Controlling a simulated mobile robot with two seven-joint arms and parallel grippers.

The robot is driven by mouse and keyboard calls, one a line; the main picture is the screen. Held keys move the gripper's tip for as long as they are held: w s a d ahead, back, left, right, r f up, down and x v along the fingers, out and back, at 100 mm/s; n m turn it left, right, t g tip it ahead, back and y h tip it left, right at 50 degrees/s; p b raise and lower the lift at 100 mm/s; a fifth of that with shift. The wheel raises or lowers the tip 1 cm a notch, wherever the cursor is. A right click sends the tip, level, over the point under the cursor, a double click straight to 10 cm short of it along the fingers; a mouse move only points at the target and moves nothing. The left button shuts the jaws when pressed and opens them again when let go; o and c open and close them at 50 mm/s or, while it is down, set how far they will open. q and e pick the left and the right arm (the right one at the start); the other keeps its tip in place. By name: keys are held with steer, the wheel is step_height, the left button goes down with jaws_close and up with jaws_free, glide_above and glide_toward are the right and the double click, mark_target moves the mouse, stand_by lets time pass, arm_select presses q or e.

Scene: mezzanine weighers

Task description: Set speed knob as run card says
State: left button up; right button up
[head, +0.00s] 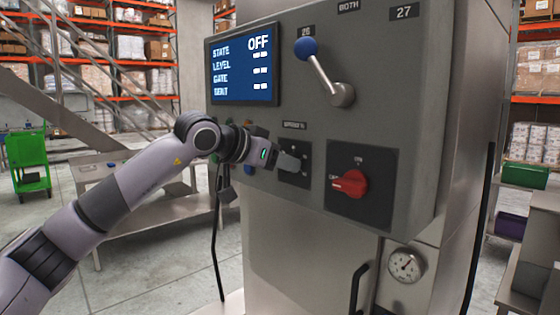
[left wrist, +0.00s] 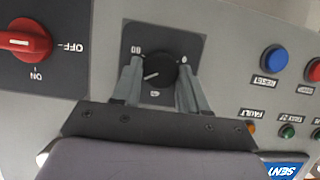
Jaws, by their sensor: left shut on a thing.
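The speed knob (left wrist: 160,70) is a black round dial with a white pointer line, on a dark square plate (left wrist: 187,44) with scale marks. In the upside-down left wrist view, its pointer slants to the lower left. My left gripper (left wrist: 160,80) is shut on the knob, one grey finger on each side. In the head view my left gripper (head: 287,162) reaches the plate from the left and hides the knob. I do not make out a run card in either view. My right gripper is not in view.
A red rotary switch (head: 350,183) sits right of the knob plate, and a blue-balled lever (head: 322,72) above. The screen (head: 244,64) reads STATE OFF, with dashes on the other lines. A blue RESET button (left wrist: 274,58) and small lamps are nearby. A gauge (head: 405,264) is below.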

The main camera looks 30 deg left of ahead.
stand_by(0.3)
arm_select(q)
steer(key=o, duration=1)
steer(key=shift+o, duration=0.2)
steer(key=b+v, duration=0.1)
steer(key=v, duration=0.6)
steer(key=shift+b, duration=0.4)
